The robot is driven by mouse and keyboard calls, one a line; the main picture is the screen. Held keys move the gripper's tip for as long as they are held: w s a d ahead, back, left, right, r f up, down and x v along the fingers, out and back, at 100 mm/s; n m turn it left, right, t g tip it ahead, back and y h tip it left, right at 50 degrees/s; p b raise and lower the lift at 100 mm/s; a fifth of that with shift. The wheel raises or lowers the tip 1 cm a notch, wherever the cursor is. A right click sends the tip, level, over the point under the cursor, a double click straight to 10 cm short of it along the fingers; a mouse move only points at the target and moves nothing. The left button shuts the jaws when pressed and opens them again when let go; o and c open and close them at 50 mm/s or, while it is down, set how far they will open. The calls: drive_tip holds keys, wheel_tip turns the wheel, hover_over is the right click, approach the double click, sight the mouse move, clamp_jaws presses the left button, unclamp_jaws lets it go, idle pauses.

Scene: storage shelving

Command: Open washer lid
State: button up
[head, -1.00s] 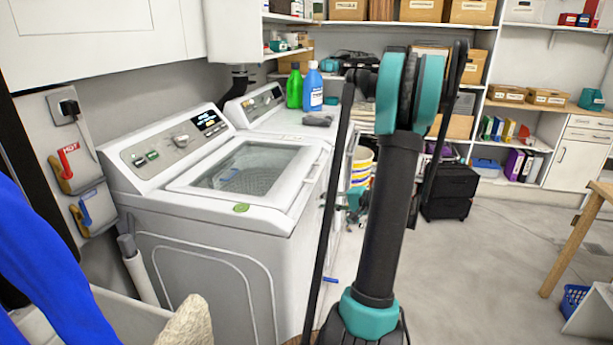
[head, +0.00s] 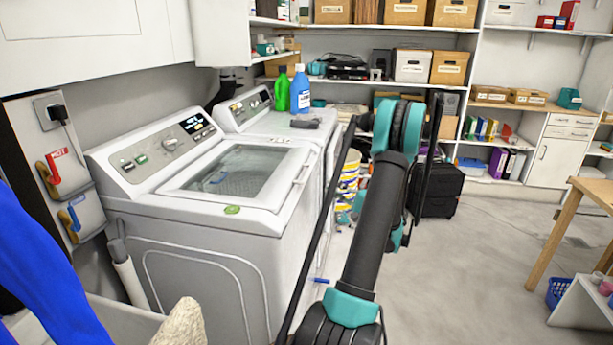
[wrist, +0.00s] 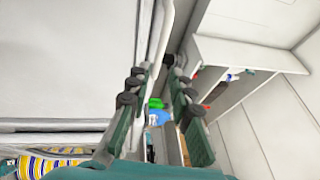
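The white washer (head: 215,225) stands at the left in the head view. Its lid (head: 240,170), with a glass window and a pale front rim, lies closed on top. A round green sticker (head: 232,209) is on the top near the front corner. In the wrist view my gripper (wrist: 160,72) has its two fingers apart, with nothing seen held between them. A white surface with a long edge fills the left of that view; I cannot tell whether the fingers touch it. In the head view my arm hides most of the gripper.
A second white machine (head: 265,120) behind bears a green bottle (head: 282,92) and a blue bottle (head: 301,90). Striped buckets (head: 349,175) and a black case (head: 438,188) stand beyond my arm. A wooden table (head: 565,215) is at the right. Open floor lies between.

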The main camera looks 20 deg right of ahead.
sight(307, 174)
drive_tip(key=x, duration=1.2)
drive_tip(key=shift+c, duration=0.2)
clamp_jaws()
